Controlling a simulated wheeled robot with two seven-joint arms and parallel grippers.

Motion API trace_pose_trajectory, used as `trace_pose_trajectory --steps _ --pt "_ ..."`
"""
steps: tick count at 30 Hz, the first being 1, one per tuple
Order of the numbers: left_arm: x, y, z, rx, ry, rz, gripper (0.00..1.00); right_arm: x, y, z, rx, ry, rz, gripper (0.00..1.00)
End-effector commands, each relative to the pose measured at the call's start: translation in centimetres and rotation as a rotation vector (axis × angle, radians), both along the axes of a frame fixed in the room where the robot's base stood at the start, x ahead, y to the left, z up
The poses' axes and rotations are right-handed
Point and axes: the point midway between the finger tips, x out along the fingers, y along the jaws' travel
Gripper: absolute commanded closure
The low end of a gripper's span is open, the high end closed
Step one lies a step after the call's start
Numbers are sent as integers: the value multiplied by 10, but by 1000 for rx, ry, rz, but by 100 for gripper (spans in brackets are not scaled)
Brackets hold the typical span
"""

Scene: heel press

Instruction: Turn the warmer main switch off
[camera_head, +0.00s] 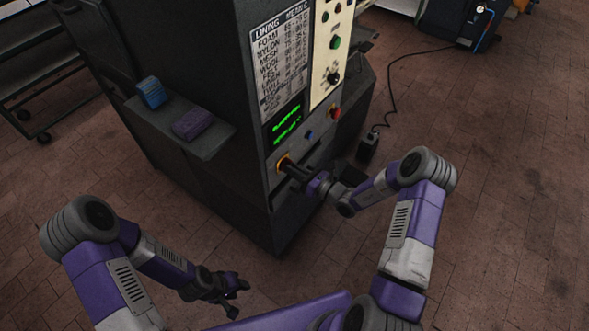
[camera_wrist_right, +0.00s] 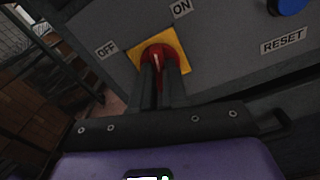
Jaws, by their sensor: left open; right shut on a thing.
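The main switch is a red rotary knob (camera_wrist_right: 160,52) on a yellow plate (camera_wrist_right: 179,48), with an OFF label (camera_wrist_right: 106,49) to its left and an ON label (camera_wrist_right: 181,8) above right. A pale mark shows on the knob; which label it points to is hard to tell. In the head view the yellow plate (camera_head: 282,160) is low on the machine's front. My right gripper (camera_wrist_right: 160,72) is shut on the knob, its fingers covering the lower part; it also shows in the head view (camera_head: 288,166). My left gripper (camera_head: 236,288) is open and empty, low over the floor, apart from the machine.
The dark machine (camera_head: 190,60) has a side shelf (camera_head: 212,143) with a blue block (camera_head: 151,92) and a purple block (camera_head: 192,123). Near the switch are a green-text display (camera_head: 287,124), a blue reset button (camera_wrist_right: 290,5) and another red knob (camera_head: 335,112).

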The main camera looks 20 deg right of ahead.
Motion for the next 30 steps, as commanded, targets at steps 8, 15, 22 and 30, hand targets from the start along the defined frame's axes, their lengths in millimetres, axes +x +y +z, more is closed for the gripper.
trace_pose_trajectory --steps 8,15,22,30 --pt "0 0 1 0 0 0 57 0 0 -1 -146 -112 0 100" --pt "0 0 2 0 0 0 57 -1 0 -1 -214 -165 0 100" --pt "0 0 2 0 0 0 57 -1 0 -1 -235 -181 0 100" --pt "0 0 2 0 0 0 57 -1 0 -1 -235 -180 1 100"
